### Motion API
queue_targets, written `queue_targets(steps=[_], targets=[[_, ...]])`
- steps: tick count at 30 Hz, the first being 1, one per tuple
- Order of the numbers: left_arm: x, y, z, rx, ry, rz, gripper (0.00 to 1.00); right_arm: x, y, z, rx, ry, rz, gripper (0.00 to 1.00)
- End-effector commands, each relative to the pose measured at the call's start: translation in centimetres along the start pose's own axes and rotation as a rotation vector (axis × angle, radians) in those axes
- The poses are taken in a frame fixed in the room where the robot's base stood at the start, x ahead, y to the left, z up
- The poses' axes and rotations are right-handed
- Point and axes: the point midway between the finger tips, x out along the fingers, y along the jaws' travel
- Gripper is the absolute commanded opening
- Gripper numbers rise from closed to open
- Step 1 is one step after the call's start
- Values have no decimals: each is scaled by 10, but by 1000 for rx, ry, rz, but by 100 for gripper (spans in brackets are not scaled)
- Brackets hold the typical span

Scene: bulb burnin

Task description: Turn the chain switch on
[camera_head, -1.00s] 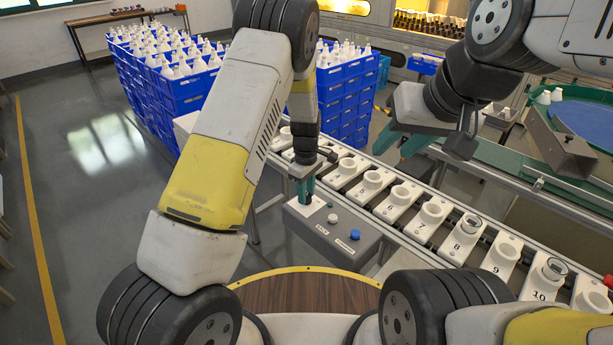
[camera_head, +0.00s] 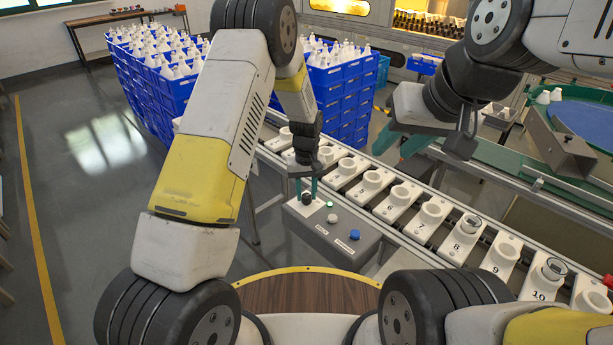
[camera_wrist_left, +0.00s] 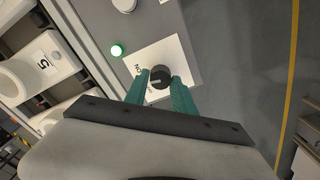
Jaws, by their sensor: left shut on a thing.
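The switch is a black rotary knob on a white plate on the grey control box (camera_head: 335,235). The knob shows in the head view (camera_head: 307,199) and in the left wrist view (camera_wrist_left: 160,77), where its pale pointer line and lettering, including "ON", can be seen. My left gripper (camera_head: 305,188) points down at the box, its teal fingers shut on the knob's two sides. Beside the plate, a small lamp (camera_wrist_left: 116,50) glows green; it also shows in the head view (camera_head: 330,204). My right gripper (camera_head: 398,145) hangs open and empty over the far side of the conveyor.
The box also carries a white button (camera_head: 332,218) and a blue button (camera_head: 354,235). A conveyor (camera_head: 405,200) with numbered white holders runs just behind it. Stacked blue crates (camera_head: 340,100) of white bottles stand farther back. The floor at left is clear.

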Motion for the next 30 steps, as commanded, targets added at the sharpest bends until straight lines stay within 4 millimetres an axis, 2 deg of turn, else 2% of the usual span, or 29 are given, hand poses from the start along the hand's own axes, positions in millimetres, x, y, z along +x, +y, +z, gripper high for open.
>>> queue_targets(steps=[6, 15, 30], targets=[[-1, 1, 0, 176, 1, 2, 0, 0, 0, 0, 0, 0, 0, 36], [-1, 1, 0, 336, 1, 0, 0, 0, 0, 0, 0, 0, 0, 36], [-1, 2, 0, 399, 1, 0, 0, 0, 0, 0, 0, 0, 0, 36]])
